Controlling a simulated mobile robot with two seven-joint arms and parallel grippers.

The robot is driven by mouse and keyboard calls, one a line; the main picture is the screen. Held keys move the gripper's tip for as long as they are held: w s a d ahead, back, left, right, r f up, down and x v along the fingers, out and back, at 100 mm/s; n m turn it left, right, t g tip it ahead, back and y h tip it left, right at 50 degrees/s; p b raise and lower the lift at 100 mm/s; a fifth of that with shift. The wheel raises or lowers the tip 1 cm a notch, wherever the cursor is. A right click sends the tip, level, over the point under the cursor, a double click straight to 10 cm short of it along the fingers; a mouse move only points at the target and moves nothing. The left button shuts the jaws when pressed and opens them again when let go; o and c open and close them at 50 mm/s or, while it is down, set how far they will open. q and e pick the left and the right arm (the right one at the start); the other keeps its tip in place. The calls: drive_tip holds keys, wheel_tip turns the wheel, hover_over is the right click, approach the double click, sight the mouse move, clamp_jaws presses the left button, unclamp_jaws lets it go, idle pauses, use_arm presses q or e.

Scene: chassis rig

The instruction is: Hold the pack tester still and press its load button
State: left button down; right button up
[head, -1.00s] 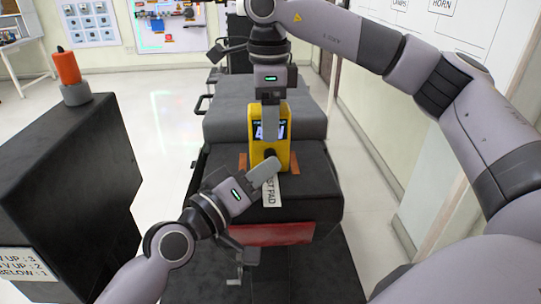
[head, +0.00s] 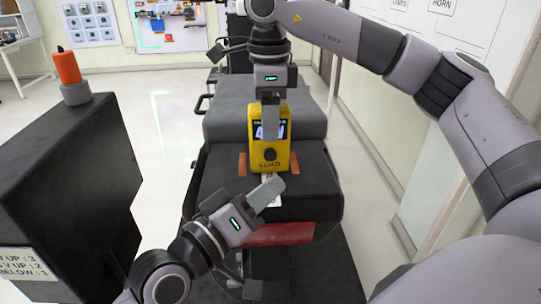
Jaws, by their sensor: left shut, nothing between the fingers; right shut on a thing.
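The yellow pack tester (head: 283,159) stands upright on the dark test surface in the head view. It has a lit screen (head: 283,129), partly covered by my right gripper's finger, and a round black load button (head: 269,154) on its front with lettering below. My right gripper (head: 270,128) comes from above and is shut on the tester's top. My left gripper (head: 268,190) is shut and empty. It is below and in front of the tester, apart from the button, and covers most of the white pad label (head: 275,203).
The tester stands on a black platform (head: 315,178) with orange strips beside it and a red front panel (head: 295,234). A grey padded block (head: 225,120) lies behind. Pale floor is clear on both sides.

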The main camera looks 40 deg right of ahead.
idle(0.4)
drive_tip(key=o, duration=1.3)
